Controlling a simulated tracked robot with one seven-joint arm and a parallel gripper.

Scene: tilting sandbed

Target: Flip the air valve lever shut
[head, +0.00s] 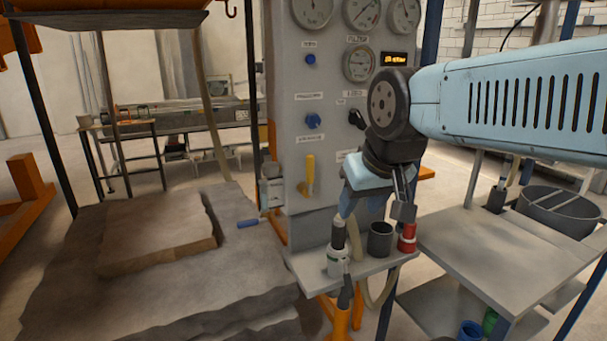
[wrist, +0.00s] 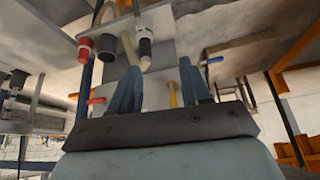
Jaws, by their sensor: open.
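A yellow lever (head: 310,174) stands upright, handle up, on the lower left of the grey gauge panel (head: 330,105). The label near it is unreadable, so I cannot confirm that it is the air valve. In the wrist view, which looks inverted, a yellow piece (wrist: 172,93) shows between the fingers, closer to the right one. My gripper (head: 371,208) hangs right of the lever, above a small shelf, apart from the lever. Its two blue fingers (wrist: 158,78) are spread open and hold nothing. A red handle (wrist: 97,101) shows beyond the left finger.
The shelf (head: 378,265) holds a white bottle (head: 339,262), a dark cup (head: 380,240) and a red can (head: 407,238), close beneath my gripper. Blue knobs (head: 313,121) and gauges sit above the lever. The sandbed (head: 90,260) lies left, with a blue object (head: 247,224) on it.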

